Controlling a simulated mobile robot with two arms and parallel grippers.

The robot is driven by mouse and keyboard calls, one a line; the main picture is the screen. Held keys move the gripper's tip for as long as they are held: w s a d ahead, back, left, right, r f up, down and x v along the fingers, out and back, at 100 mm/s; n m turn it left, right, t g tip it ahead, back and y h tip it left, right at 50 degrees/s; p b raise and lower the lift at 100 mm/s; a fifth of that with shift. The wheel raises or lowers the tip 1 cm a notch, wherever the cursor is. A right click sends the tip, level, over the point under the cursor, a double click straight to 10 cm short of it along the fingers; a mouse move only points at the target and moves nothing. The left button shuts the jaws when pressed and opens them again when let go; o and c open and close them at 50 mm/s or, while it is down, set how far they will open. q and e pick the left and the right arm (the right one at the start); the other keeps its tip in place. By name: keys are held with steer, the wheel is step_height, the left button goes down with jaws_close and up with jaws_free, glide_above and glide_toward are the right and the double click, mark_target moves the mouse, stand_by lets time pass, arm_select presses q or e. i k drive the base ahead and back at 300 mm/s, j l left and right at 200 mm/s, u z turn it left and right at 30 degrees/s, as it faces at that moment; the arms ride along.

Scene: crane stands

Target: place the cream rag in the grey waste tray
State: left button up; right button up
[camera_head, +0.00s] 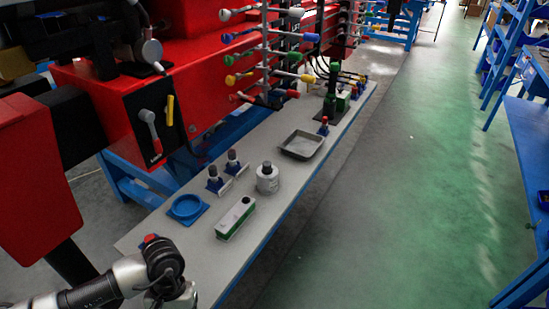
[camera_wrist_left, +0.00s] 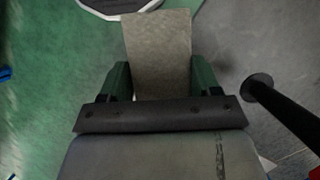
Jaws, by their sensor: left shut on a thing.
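The cream rag (camera_wrist_left: 158,45) shows in the left wrist view as a flat, dull beige piece between the green fingers of my left gripper (camera_wrist_left: 160,78). The gripper is shut on it, and the rag sticks out past the fingertips. In the head view my left arm comes in at the lower left; its fingers and the rag cannot be made out there. The grey waste tray (camera_head: 302,155) is a shallow square tray on the bench, well beyond my left arm, and it looks empty. My right gripper is in neither view.
On the grey bench (camera_head: 210,262) stand a green-and-white box (camera_head: 235,218), a white-grey canister (camera_head: 267,180), a blue round dish (camera_head: 187,207) and two small dark-capped bottles. A rack with coloured levers (camera_head: 265,55) rises behind the tray. Green floor lies right.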

mark_target(301, 148)
steer(key=i+l, duration=0.2)
steer(key=l, duration=0.15)
steer(key=i+l, duration=0.25)
steer(key=i+l+u, duration=0.1)
steer(key=l, duration=0.35)
steer(key=i+l, duration=0.5)
steer(key=l, duration=0.25)
